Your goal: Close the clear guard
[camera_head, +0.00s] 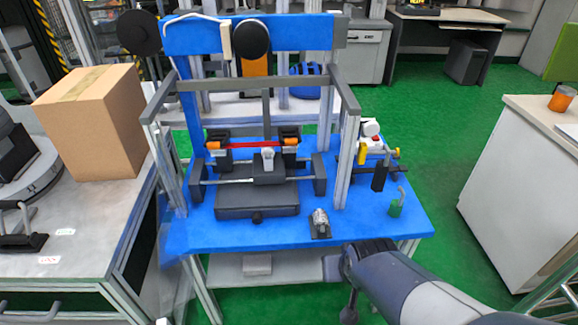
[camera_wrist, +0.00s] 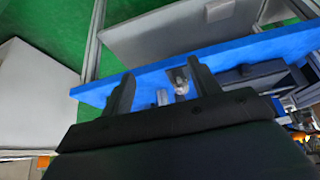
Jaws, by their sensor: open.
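The clear guard (camera_head: 172,262) seems to be the faint see-through panel at the left front of the drop tower in the head view. It looks swung outward, hanging past the blue table's front left corner; its edges are hard to make out. The tower's grey frame (camera_head: 340,160) stands on the blue table (camera_head: 375,230), its front uncovered. My gripper (camera_head: 335,268) is low in front of the table's front edge, to the right of the guard and apart from it. In the wrist view my gripper (camera_wrist: 160,85) has its fingers apart and nothing between them.
A cardboard box (camera_head: 92,120) sits on the left bench (camera_head: 75,225). A white counter (camera_head: 530,190) stands right. Green floor lies open between.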

